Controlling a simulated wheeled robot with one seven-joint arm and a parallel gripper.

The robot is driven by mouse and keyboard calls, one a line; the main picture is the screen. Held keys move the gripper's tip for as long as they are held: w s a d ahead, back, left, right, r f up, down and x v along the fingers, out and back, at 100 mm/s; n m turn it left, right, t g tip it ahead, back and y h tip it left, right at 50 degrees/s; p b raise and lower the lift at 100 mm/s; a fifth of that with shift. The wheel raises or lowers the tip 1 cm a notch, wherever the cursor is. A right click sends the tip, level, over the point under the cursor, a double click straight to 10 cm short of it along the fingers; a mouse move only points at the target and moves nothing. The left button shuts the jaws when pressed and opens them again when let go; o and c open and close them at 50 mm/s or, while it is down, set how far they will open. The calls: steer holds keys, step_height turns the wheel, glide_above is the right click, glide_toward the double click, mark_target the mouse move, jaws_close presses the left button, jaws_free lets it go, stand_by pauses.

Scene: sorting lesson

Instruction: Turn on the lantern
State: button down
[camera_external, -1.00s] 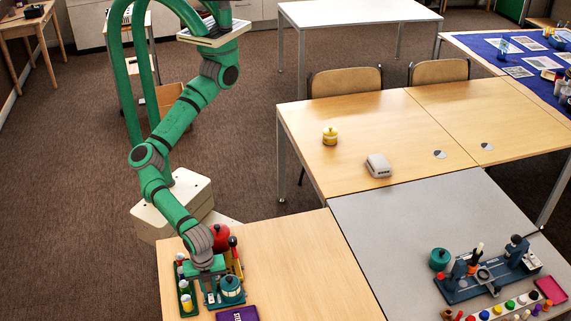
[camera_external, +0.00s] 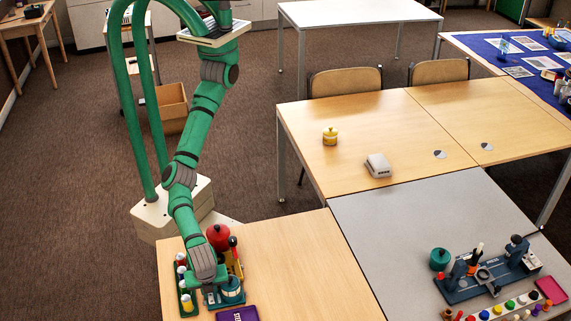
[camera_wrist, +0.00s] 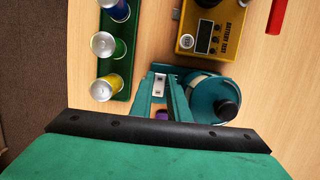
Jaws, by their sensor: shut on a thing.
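The lantern (camera_external: 233,291) is a round teal and white body with a dark top knob, beside my gripper on the near wooden table. It also shows in the wrist view (camera_wrist: 205,92), just right of my fingers. My gripper (camera_wrist: 160,84) points down at the lantern's left side. Its fingers are close together around a small pale metal piece with dark spots, which seems to be a switch part. A small purple spot shows between the fingers. What exactly the fingertips grip is partly hidden.
A green rack (camera_wrist: 114,67) of batteries stands left of my gripper. A yellow battery tester (camera_wrist: 213,28) is behind the lantern. A red round container (camera_external: 218,236) stands farther back and a purple tray (camera_external: 236,314) lies in front. The table's right part is clear.

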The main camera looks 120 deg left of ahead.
steer(key=shift+s+a+f+g+y, duration=0.15)
steer(key=shift+a+f+g+y, duration=0.05)
steer(key=shift+f+g+y, duration=0.1)
steer(key=c, duration=2)
jaws_free()
steer(key=shift+d+r, duration=0.2)
steer(key=shift+r, duration=0.35)
steer(key=v, duration=1)
steer(key=shift+a, duration=0.15)
steer(key=shift+f, duration=0.1)
